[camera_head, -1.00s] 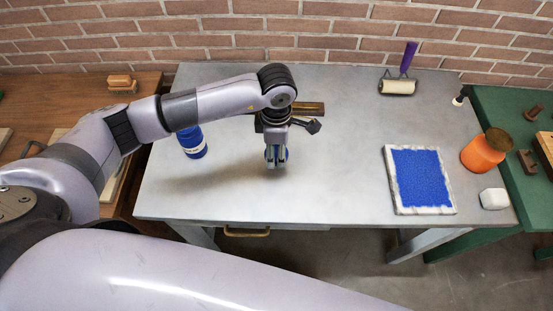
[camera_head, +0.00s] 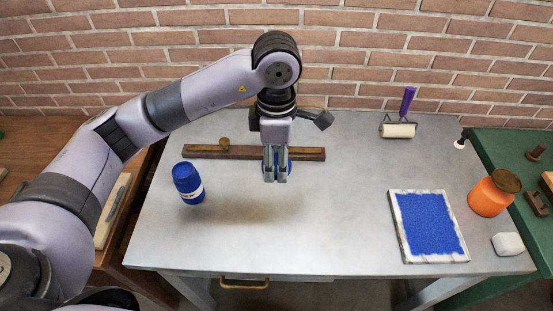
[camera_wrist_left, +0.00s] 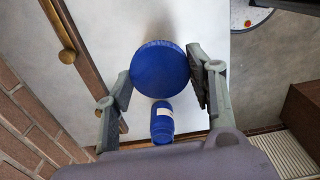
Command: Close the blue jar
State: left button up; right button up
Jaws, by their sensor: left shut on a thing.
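The blue jar (camera_head: 187,186), with a white label, stands on the left part of the grey table. It also shows below the lid in the left wrist view (camera_wrist_left: 162,122). My left gripper (camera_head: 276,178) is above the table, to the right of the jar and apart from it. It is shut on a round blue lid (camera_wrist_left: 160,68), which sits between its two fingers in the left wrist view. In the head view the fingers hide most of the lid. My right gripper is not in view.
A long wooden bar (camera_head: 225,153) lies behind the jar and gripper. A purple-handled roller (camera_head: 398,129), a blue inked slab (camera_head: 430,224), an orange jar (camera_head: 487,198) and a white block (camera_head: 508,244) are at the right. The table's middle front is clear.

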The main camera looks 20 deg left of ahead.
pick_arm(q)
jog(key=m, duration=0.1)
jog(key=s+a+m, duration=0.1)
jog(key=shift+f+m, duration=0.3)
jog(key=shift+m, duration=0.1)
jog(key=s+a+f+m, duration=0.1)
jog(key=s+a+m, duration=0.1)
jog(key=m, duration=0.7)
jog(key=s+a+f+m, duration=0.1)
jog(key=s+a+m, duration=0.1)
jog(key=s+m, duration=0.3)
jog(key=shift+s+a+f+m, duration=0.15)
jog(key=shift+a+f+m, duration=0.2)
jog(key=shift+m, duration=1.85)
